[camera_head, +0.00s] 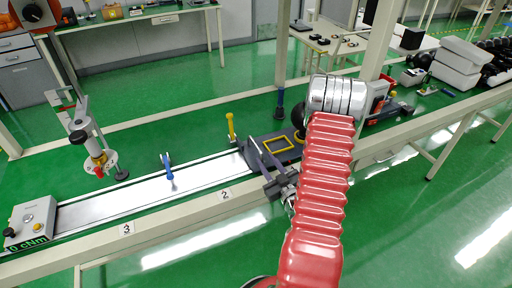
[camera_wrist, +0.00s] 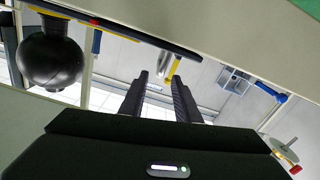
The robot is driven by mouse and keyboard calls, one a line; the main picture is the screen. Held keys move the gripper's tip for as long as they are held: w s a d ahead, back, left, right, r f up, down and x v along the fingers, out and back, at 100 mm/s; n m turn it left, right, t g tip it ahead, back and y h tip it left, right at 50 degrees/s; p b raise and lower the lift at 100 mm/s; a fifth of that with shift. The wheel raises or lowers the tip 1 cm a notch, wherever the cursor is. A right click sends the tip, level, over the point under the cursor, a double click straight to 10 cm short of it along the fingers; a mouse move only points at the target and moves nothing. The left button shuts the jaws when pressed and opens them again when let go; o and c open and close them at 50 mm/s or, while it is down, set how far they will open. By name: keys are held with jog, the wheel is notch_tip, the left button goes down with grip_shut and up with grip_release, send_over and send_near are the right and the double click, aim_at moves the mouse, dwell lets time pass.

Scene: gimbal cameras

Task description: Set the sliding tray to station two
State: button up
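The sliding tray (camera_head: 290,155) is dark with a yellow square outline. In the head view it sits at the right end of the pale metal rail (camera_head: 125,193), right of the "2" label (camera_head: 225,194). My gripper (camera_head: 258,150) is at the tray's front left side; contact with it cannot be told. In the wrist view my gripper's two dark fingers (camera_wrist: 158,88) are apart with nothing clearly held between them. A yellow post (camera_wrist: 173,68) shows beyond them. My red arm hides part of the bench right of the tray.
A "3" label (camera_head: 127,229) is farther left on the bench edge. A grey control box (camera_head: 32,222) is at the left end. A black ball (camera_wrist: 50,60) shows in the wrist view.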

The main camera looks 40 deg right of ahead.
aim_at(260, 151)
jog(key=x, duration=0.9)
jog(key=shift+w, duration=0.1)
grip_shut()
jog(key=shift+d, duration=0.1)
dwell(0.3)
